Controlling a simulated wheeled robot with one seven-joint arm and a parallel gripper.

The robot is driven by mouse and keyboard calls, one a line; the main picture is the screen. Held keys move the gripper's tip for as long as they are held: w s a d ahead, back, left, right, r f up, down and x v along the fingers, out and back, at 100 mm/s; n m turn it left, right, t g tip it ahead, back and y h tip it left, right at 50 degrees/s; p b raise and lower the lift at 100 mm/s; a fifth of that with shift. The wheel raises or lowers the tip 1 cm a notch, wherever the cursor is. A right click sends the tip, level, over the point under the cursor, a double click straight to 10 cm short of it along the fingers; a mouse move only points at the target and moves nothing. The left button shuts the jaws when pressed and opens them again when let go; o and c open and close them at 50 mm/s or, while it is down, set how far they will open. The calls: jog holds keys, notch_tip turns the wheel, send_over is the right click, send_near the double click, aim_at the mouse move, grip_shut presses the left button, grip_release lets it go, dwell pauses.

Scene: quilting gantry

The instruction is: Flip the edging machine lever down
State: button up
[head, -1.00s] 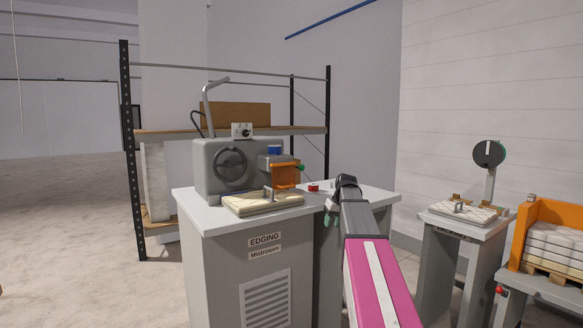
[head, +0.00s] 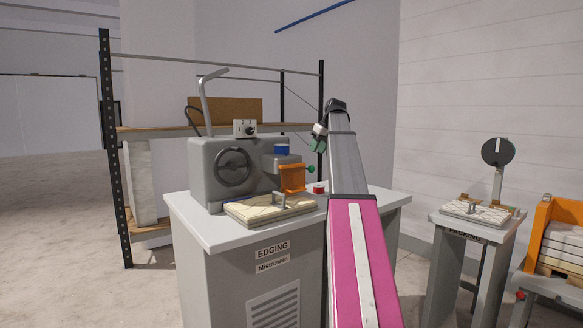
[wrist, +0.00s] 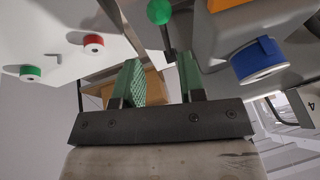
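The grey edging machine (head: 232,165) stands on a cabinet marked EDGING. A lever with a green ball knob (head: 310,169) sticks out at its right side, beside an orange block (head: 292,178). The knob also shows at the top of the wrist view (wrist: 160,11). My gripper (head: 317,143) is just above the knob in the head view, its green pads apart. In the wrist view my gripper (wrist: 159,80) is open and empty, with the knob beyond the fingertips, roughly in line with the gap. I see no contact. The lever's rod is mostly hidden.
A red button (head: 319,188) is on the cabinet top (head: 385,198). A quilted pad (head: 262,209) lies in front. A shelf rack (head: 150,131) stands behind.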

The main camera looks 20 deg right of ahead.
jog(key=x, duration=1)
jog(key=shift+w+a+r, duration=0.1)
jog(key=shift+w+a, duration=0.2)
jog(key=shift+w, duration=0.15)
